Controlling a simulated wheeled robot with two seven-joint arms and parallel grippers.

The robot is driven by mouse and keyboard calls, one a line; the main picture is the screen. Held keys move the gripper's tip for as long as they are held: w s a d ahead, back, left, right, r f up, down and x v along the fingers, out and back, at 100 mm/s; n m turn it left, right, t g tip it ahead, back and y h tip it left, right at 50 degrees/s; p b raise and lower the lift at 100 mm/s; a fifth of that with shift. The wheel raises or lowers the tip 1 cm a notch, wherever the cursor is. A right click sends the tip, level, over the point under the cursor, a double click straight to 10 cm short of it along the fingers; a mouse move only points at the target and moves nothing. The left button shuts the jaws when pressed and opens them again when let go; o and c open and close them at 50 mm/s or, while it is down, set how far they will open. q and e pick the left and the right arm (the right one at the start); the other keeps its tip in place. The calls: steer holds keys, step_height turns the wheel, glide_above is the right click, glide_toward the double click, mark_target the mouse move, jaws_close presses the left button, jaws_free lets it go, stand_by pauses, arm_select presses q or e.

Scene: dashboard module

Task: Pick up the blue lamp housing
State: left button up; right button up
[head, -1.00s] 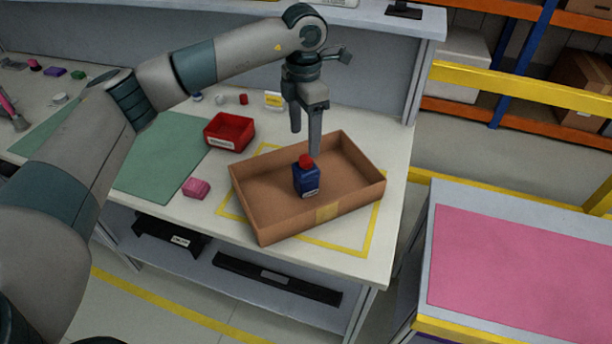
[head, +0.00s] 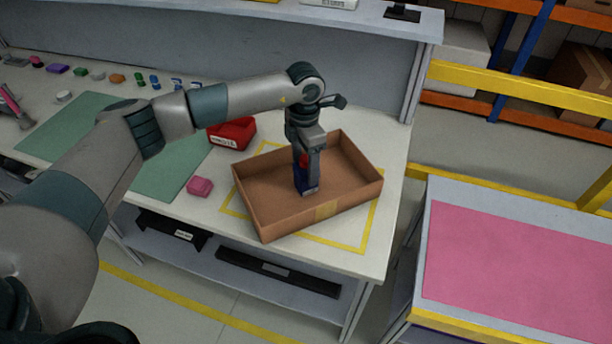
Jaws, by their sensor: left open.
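The blue lamp housing (head: 309,188) with a red top stands in the open brown cardboard box (head: 268,224) on the workbench. My left gripper (head: 308,172) has come down over it from above, fingers pointing down. The gripper is open, with its fingers around or close beside the housing. The fingers hide much of the housing's upper part, and I cannot tell whether they touch it. My right gripper does not show.
A red bin (head: 232,133) and a pink block (head: 200,187) stand left of the box. A green mat (head: 170,172) covers the bench further left. Small parts line the bench's back. A pink-topped table (head: 520,265) stands to the right.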

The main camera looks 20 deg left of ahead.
arm_select(q)
steer(key=shift+w+d+f+p, duration=0.1)
steer(key=shift+f+p, duration=0.8)
steer(key=shift+p, duration=0.15)
step_height(320, 180, down, 2)
steer(key=shift+w+f+p, duration=0.1)
steer(key=shift+p, duration=0.4)
steer(key=shift+f, duration=0.6)
steer(key=c, duration=1.2)
